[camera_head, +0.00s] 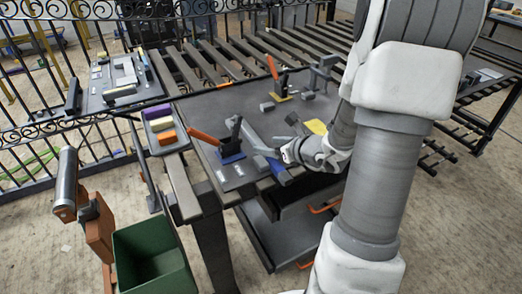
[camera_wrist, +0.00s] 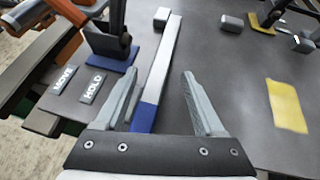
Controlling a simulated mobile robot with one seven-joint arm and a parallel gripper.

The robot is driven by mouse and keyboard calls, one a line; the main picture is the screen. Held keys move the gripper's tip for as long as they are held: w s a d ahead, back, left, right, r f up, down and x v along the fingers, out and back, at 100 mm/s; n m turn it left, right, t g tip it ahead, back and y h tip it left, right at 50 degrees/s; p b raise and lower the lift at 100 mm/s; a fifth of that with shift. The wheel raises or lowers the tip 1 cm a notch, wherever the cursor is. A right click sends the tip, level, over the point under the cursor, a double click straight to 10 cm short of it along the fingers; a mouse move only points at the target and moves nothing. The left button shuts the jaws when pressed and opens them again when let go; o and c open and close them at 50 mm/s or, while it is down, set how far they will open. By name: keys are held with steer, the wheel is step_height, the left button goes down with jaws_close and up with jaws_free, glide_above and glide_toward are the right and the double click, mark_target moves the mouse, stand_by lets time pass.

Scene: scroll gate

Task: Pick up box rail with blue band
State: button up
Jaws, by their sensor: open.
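The box rail with the blue band (camera_wrist: 158,72) is a long light-grey bar lying on the dark tabletop. Its blue band (camera_wrist: 144,117) is at the end nearest me. In the wrist view the rail runs away from me, between the fingers of my gripper (camera_wrist: 161,74) and closer to the left finger. My gripper is open and holds nothing; I cannot tell its height above the rail. In the head view the rail (camera_head: 256,143) slants across the table, its blue end beside my gripper (camera_head: 285,154).
A toggle clamp with an orange handle and blue base (camera_head: 232,156) stands close left of the rail. MOVE (camera_wrist: 63,80) and HOLD (camera_wrist: 92,88) plates lie beside it. A yellow patch (camera_wrist: 287,106) and grey blocks (camera_wrist: 232,23) lie to the right. A green bin (camera_head: 152,256) stands front left.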

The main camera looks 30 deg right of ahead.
mark_target(261, 145)
steer(key=shift+x, duration=1.55)
steer(key=shift+s+f, duration=0.1)
jaws_close()
steer(key=shift+a, duration=0.15)
